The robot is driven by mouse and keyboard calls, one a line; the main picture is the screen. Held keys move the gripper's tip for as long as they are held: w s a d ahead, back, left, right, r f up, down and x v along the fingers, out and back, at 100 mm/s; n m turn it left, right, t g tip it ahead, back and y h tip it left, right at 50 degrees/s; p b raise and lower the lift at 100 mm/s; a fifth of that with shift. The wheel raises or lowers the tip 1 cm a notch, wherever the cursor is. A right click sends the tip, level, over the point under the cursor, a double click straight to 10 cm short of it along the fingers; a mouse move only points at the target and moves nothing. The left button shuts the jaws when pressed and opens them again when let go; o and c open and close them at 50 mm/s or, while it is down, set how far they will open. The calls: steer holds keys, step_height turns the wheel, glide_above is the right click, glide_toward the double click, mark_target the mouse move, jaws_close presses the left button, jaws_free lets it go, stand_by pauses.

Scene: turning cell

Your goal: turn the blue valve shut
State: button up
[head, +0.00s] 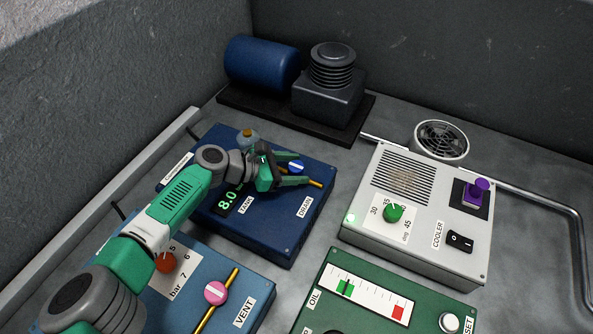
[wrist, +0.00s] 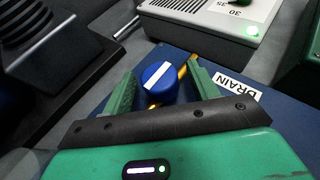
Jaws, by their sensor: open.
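The blue valve (head: 296,167) is a round knob with a white stripe, on the dark blue panel (head: 262,232) beside the DRAIN label. In the wrist view the blue valve (wrist: 156,80) sits on a yellow pipe (wrist: 183,72), and its stripe runs roughly along the pipe, at a slight angle. My gripper (head: 292,171) is at the valve. In the wrist view my gripper (wrist: 162,78) is open, with one green finger on each side of the knob and gaps showing between. The lower part of the knob's mount is partly hidden.
The panel also carries a green 8.0 display (head: 228,200). A light grey cooler box (head: 372,236) stands to the right, and a compressor (head: 328,95) behind. A pink VENT valve (head: 215,293) and an orange knob (head: 165,262) are on the front-left panel.

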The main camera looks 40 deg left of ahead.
steer(key=shift+w+d+f, duration=0.15)
steer(key=shift+w+d, duration=0.05)
steer(key=shift+w, duration=0.15)
